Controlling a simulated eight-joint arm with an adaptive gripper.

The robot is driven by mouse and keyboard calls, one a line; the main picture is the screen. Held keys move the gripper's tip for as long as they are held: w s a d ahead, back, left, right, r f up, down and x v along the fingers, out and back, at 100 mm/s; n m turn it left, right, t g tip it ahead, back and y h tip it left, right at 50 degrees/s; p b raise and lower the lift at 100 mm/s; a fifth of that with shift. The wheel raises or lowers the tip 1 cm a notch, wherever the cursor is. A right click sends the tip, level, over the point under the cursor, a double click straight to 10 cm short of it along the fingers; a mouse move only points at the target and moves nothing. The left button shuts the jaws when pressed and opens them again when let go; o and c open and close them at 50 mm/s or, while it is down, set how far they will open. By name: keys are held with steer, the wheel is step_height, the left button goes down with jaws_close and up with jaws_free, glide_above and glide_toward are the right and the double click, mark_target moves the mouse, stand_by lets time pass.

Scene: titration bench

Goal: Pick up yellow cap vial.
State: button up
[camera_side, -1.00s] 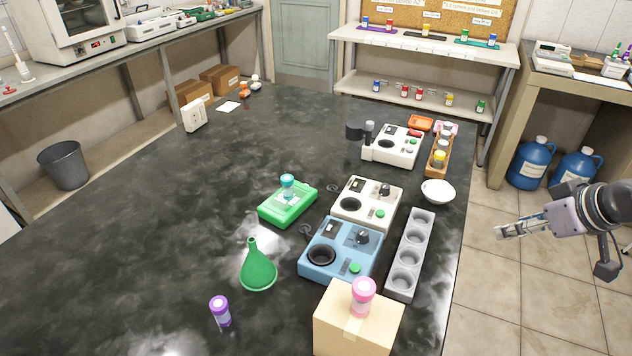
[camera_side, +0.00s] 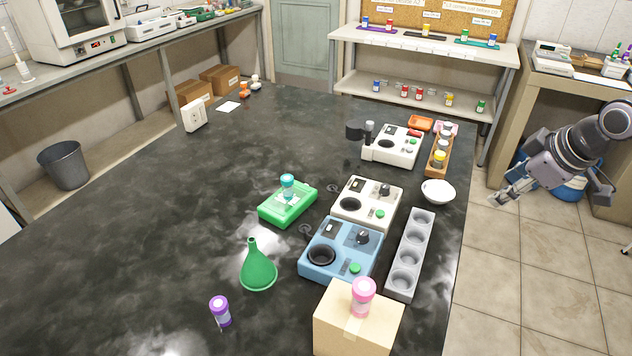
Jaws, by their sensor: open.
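The yellow cap vial (camera_side: 439,157) stands upright in a brown wooden rack (camera_side: 433,172) at the back right of the dark bench. It is in the rack's near part, with other vials or slots behind it. My gripper (camera_side: 499,199) is open and empty. It hangs past the bench's right edge, over the floor, to the right of the rack and the white bowl. It is apart from the vial, with its fingers pointing left and down.
A white bowl (camera_side: 438,191) sits just in front of the rack. A white device (camera_side: 393,148) stands left of it, and an orange tray (camera_side: 420,123) lies behind. A grey holder with several wells (camera_side: 409,262) lies along the right edge. A pink-capped vial (camera_side: 362,294) stands on a cardboard box (camera_side: 350,325).

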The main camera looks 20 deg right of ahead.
steer(key=w+d+r+n+g, duration=0.1)
steer(key=w+r+n, duration=0.1)
steer(key=w+n, duration=0.4)
steer(key=n+g+h, duration=0.3)
steer(key=n, duration=1.1)
glide_toward(440, 153)
steer(key=shift+t, duration=0.3)
steer(key=x, duration=0.5)
steer(key=shift+s+a+f, duration=0.1)
steer(key=shift+s+f, duration=0.1)
steer(key=shift+s, duration=0.1)
steer(key=shift+d+x, duration=0.2)
steer(key=shift+x, duration=2.4)
steer(key=shift+r, duration=0.15)
jaws_close()
